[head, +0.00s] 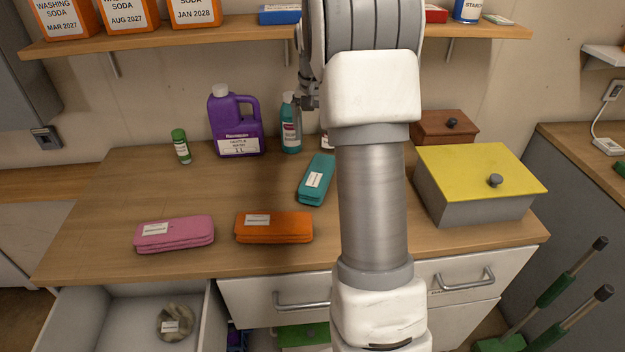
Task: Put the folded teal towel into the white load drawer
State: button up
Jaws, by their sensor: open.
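The folded teal towel (316,180), with a white label, lies on the wooden counter right of centre, its right side close to my arm in the picture. My gripper (308,98) is only partly seen beside my arm's upper links, in front of the back wall and above the towel in the picture. It is open, and no towel shows in it.
Folded pink (174,234) and orange (274,227) towels lie near the counter's front edge. A purple jug (236,125), teal bottle (291,130) and green-capped bottle (181,147) stand behind. A yellow-lidded box (470,190) is right. Closed drawers (250,292) sit below.

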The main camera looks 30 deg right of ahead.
aim_at(318, 178)
jog(key=f, duration=0.5)
jog(key=w+d+f+b, duration=0.1)
jog(key=f, duration=0.8)
jog(key=shift+w+d+f+b, duration=0.2)
jog(key=shift+w+f+b, duration=0.05)
jog(key=shift+f+b, duration=0.1)
jog(key=shift+r, duration=0.15)
jog(key=c, duration=1.4)
